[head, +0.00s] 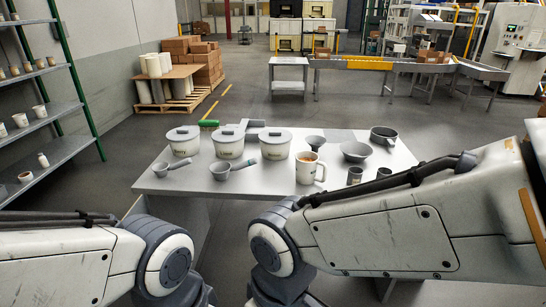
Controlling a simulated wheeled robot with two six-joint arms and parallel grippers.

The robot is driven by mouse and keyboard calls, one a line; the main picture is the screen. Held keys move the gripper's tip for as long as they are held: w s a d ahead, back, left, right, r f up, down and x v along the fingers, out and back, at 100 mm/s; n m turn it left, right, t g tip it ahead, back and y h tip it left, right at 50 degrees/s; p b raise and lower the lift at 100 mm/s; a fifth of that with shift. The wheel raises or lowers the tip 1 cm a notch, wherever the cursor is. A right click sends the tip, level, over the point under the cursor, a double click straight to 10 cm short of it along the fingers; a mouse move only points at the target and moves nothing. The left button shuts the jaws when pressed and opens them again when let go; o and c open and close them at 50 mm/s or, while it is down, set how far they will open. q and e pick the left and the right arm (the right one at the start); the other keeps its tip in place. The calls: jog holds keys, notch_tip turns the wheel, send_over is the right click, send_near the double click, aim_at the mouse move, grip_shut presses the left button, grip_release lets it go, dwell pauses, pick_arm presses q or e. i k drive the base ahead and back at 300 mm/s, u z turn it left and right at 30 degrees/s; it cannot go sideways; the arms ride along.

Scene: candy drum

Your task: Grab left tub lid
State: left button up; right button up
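Three white tubs with grey lids stand in a row on the grey table (201,184). The left tub (184,149) is upright, and its round lid (182,133) with a small knob on top sits on it. The middle tub (228,149) and the right tub (275,150) also have their lids on. Both my arms show in the foreground, one from the left and one from the right, but their visible parts end at the bottom edge. Neither gripper is in view. No hand is near the left tub.
Two grey scoops (221,171) (161,169) lie in front of the tubs. A white mug (306,168), a funnel (315,142), a bowl (355,151), a pan (383,137) and small dark cups (354,176) stand at the right. A green-ended roller (209,123) lies behind the tubs.

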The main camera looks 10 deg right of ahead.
aim_at(183, 134)
jog(key=u, duration=0.25)
jog(key=i, duration=0.4)
jog(key=u, duration=0.9)
jog(key=i, duration=1.65)
jog(key=z, duration=0.6)
jog(key=i, duration=0.95)
jog(key=z, duration=0.65)
